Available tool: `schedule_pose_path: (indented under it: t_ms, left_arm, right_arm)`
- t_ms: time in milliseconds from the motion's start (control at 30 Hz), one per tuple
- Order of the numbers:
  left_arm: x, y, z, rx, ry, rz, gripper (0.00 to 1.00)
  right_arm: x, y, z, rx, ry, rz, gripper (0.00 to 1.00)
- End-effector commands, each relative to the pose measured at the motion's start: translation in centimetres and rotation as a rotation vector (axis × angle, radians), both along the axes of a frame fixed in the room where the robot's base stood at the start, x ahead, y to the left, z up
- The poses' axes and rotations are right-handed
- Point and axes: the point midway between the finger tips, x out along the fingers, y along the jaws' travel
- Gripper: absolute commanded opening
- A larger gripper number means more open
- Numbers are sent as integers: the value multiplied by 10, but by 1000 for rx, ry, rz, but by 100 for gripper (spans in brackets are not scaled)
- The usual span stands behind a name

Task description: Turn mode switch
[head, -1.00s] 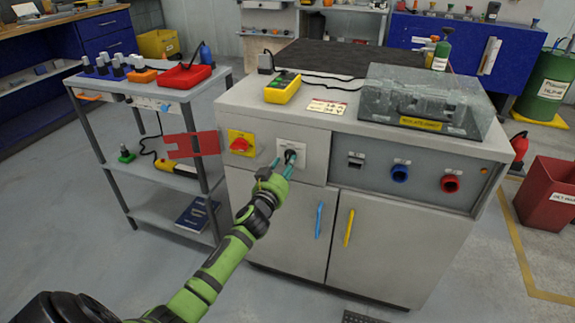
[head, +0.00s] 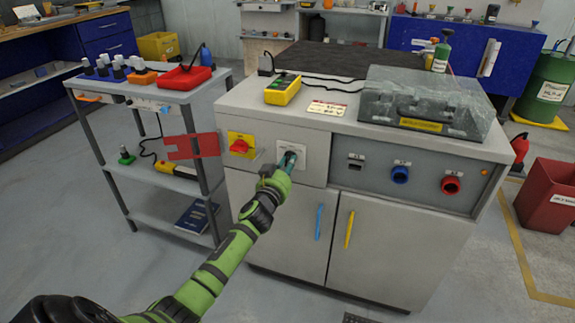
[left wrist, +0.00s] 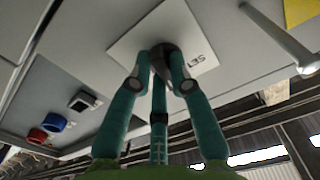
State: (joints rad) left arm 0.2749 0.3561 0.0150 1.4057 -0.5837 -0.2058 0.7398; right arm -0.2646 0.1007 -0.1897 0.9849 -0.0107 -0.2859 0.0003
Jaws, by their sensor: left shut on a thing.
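The mode switch is a dark knob (left wrist: 165,52) on a white square plate (head: 291,153) on the front of the grey cabinet. The plate also shows in the left wrist view, with lettering that looks like "SET" (left wrist: 203,60). My left gripper (head: 288,163) reaches the plate from the front. In the left wrist view its teal fingers (left wrist: 162,72) are shut on the knob. The fingers hide most of the knob in the head view. My right gripper is not in view.
A red rotary switch on a yellow plate (head: 241,146) sits left of the white plate. A red flag-like panel (head: 192,146) stands out beside the cart (head: 144,90). Blue (head: 400,174) and red (head: 451,185) round fittings are on the right panel. Cabinet door handles hang below.

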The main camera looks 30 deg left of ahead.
Motion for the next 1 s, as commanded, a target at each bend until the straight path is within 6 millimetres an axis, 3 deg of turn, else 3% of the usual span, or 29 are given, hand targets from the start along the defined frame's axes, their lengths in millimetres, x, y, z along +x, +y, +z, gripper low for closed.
schedule_pose_path:
  t_ms: [1000]
  left_arm:
    - [-1, 3, 0, 551, 131, 1, 0]
  right_arm:
    - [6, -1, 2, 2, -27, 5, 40]
